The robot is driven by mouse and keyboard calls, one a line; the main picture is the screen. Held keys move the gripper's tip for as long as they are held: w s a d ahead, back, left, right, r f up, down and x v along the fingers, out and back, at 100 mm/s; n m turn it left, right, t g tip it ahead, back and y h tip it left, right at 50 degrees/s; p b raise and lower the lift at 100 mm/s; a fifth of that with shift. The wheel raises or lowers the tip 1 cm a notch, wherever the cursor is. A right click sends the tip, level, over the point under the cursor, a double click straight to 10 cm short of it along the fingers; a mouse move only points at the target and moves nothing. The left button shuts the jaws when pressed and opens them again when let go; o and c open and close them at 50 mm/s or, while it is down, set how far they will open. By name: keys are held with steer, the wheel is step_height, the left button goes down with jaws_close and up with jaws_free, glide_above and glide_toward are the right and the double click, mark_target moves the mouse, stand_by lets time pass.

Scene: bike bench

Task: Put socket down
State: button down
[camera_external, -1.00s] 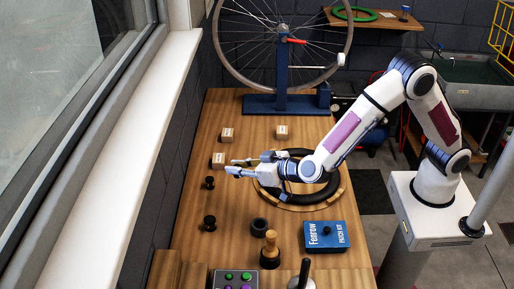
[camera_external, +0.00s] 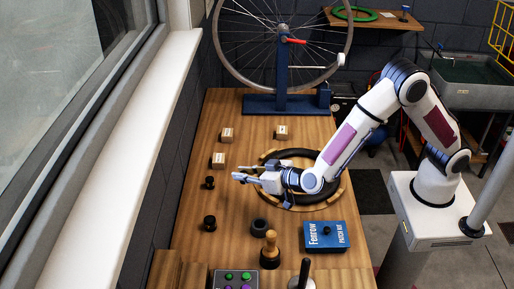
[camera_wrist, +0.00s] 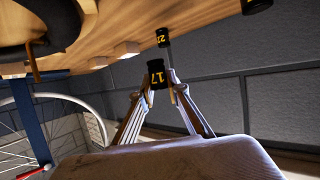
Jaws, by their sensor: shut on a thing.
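A black socket marked 17 (camera_wrist: 157,74) sits between the fingertips of my gripper (camera_wrist: 156,84) in the wrist view. My gripper (camera_external: 241,173) is shut on it, above the left part of the wooden bench (camera_external: 190,255). The held socket is too small to make out in the outside view. Another black socket with yellow digits (camera_wrist: 162,37) stands on the bench beyond the fingertips. A third black one (camera_wrist: 256,5) is cut by the top edge. In the outside view, two black sockets (camera_external: 210,182) (camera_external: 209,223) stand left of and nearer than my gripper.
Small wooden blocks (camera_external: 227,135) (camera_external: 281,132) (camera_external: 218,160) stand behind my gripper. A black tyre ring (camera_external: 290,153) lies under my forearm. A dark ring (camera_external: 259,226), a wood-handled tool (camera_external: 270,250) and a blue patch kit box (camera_external: 325,237) are in front.

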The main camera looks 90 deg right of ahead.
mark_target(244, 182)
steer(key=shift+f, duration=2.15)
steer(key=shift+f, duration=0.1)
steer(key=shift+f, duration=1.75)
steer(key=shift+f, duration=0.15)
steer(key=c, duration=2)
jaws_free()
steer(key=shift+o, duration=0.2)
